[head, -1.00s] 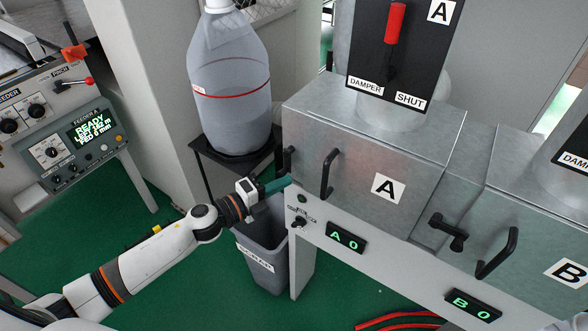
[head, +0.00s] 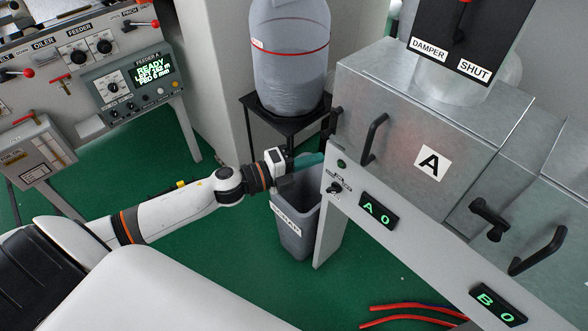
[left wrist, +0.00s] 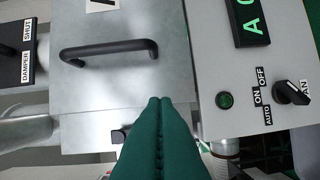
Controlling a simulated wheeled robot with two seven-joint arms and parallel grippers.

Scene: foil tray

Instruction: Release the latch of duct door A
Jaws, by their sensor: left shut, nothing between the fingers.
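Duct door A is the grey metal front with a white "A" label (head: 433,162) and a black bar handle (head: 374,138); that handle also shows in the left wrist view (left wrist: 108,50). A black latch (head: 335,122) stands at the door's left edge. A small black part beside the fingers in the left wrist view (left wrist: 119,135) looks like this latch, partly hidden. My left gripper (head: 318,159) has green fingers, shut and empty, just below and left of the latch, apart from it in the head view. The fingertips (left wrist: 160,102) point at the door's lower edge. My right gripper is out of view.
Below door A a panel carries a green lamp (head: 341,163), a knob (head: 335,188) and an "A 0" display (head: 379,211). A grey scrap bin (head: 297,235) stands under my left gripper. Door B's latch (head: 489,218) is to the right.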

